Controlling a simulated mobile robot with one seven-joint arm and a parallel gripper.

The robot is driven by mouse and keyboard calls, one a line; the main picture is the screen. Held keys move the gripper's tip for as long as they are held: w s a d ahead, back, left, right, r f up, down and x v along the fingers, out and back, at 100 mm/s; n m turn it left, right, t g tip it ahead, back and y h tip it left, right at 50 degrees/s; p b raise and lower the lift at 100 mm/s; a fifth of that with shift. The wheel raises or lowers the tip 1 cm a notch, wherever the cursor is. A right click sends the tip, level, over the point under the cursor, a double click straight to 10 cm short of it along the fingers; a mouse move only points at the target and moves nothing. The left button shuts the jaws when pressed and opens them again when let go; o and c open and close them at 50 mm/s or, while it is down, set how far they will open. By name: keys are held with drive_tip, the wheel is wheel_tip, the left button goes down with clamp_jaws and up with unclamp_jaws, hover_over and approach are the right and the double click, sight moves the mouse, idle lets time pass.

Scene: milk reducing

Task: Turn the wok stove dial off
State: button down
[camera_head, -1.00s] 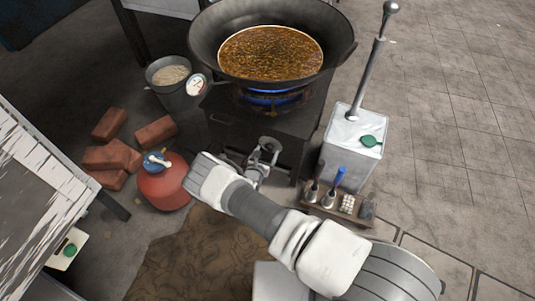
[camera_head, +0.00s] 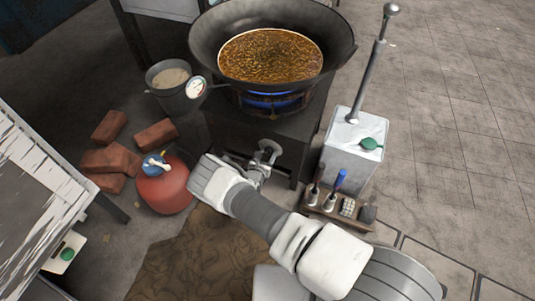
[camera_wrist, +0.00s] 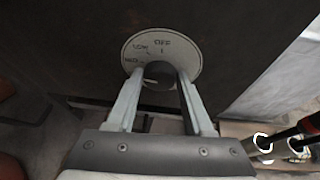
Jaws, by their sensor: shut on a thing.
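The wok stove (camera_head: 240,125) is a dark box stand with a wide black wok (camera_head: 215,50) of brown bubbling liquid on it. A blue flame (camera_head: 270,100) burns beneath the wok. In the wrist view, the dial's pale round plate (camera_wrist: 186,55) is on the dark stove front, with OFF at its top and LOW and MED to the left. The dark dial knob (camera_wrist: 159,77) sits at its middle, with a small pale mark at its left. My gripper (camera_head: 268,153) is shut on the knob, with a finger on each side. In the head view it hides the dial.
A red gas cylinder (camera_head: 165,190) and loose bricks (camera_head: 110,160) lie left of the stove. A white canister (camera_head: 350,150) and a small tray of tools (camera_head: 335,212) stand close at the right. A pail (camera_head: 172,98) is beside the stove's left side.

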drive_tip(key=shift+r+p, duration=0.1)
drive_tip(key=shift+p, duration=0.3)
drive_tip(key=m+y+p, duration=0.1)
drive_tip(key=m+p, duration=0.1)
drive_tip(key=p, duration=0.1)
drive_tip(key=shift+s+d+t, duration=0.1)
drive_tip(key=shift+d+t, duration=0.05)
drive_tip(key=shift+t, duration=0.15)
drive_tip(key=shift+f+m+t+y+p, duration=0.25)
drive_tip(key=shift+m+t+y+p, duration=0.3)
drive_tip(key=shift+m+y, duration=0.5)
drive_tip(key=shift+f+m+t+y+b, duration=0.2)
drive_tip(key=shift+m+b, duration=0.1)
drive_tip(key=shift+m, duration=0.3)
drive_tip(key=shift+f+m+t+y+b, duration=0.15)
drive_tip(key=shift+m+b, duration=0.1)
drive_tip(key=shift+m, duration=0.3)
drive_tip(key=shift+m+t+b, duration=0.5)
drive_tip(key=shift+m+b, duration=0.4)
drive_tip(key=shift+m, duration=0.2)
drive_tip(key=shift+m+t+y+b, duration=0.4)
drive_tip(key=shift+m+t+b, duration=0.45)
drive_tip(key=shift+m, duration=0.85)
drive_tip(key=shift+r, duration=0.1)
